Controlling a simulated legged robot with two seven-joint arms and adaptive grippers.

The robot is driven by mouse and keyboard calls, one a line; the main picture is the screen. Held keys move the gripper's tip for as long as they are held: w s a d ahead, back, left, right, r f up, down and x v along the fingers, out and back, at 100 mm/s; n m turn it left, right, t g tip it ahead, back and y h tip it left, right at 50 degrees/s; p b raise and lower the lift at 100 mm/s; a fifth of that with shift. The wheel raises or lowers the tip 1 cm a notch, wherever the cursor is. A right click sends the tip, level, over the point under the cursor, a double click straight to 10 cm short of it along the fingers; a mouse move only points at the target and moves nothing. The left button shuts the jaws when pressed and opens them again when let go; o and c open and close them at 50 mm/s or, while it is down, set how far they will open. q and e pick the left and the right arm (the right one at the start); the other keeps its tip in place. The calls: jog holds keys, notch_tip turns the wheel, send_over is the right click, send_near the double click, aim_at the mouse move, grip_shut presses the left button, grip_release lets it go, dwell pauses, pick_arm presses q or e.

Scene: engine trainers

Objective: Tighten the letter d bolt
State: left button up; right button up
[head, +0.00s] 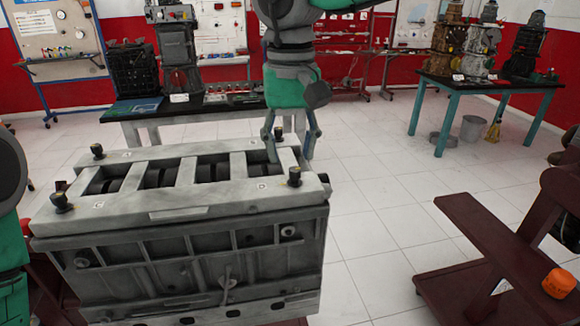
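The engine block (180,250) stands in front of me with a pale grey frame on top. The letter D mark (262,187) is on the frame's near right corner, and the dark D bolt (294,176) stands upright beside it. My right gripper (290,158) points down from above, its two thin fingers spread apart with nothing held between them. Its fingertips appear just above and behind the D bolt; I cannot tell the exact gap. Another bolt (278,132) shows between the fingers, farther back. My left gripper is not in view; only part of that arm shows at the left edge.
Other bolts stand at the near left corner (61,201) by the letter C and the far left corner (97,151). A dark red stand (500,245) with an orange object (558,283) is at right. Tables with engine parts stand behind. White tiled floor lies clear between.

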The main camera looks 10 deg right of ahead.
aim_at(295, 168)
jog(key=shift+s+d+f, duration=0.1)
jog(key=shift+d+f, duration=0.1)
jog(key=shift+f, duration=1)
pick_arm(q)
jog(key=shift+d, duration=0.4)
pick_arm(e)
jog(key=shift+d+f, duration=0.35)
jog(key=shift+f, duration=0.2)
jog(key=shift+a, duration=0.25)
grip_shut()
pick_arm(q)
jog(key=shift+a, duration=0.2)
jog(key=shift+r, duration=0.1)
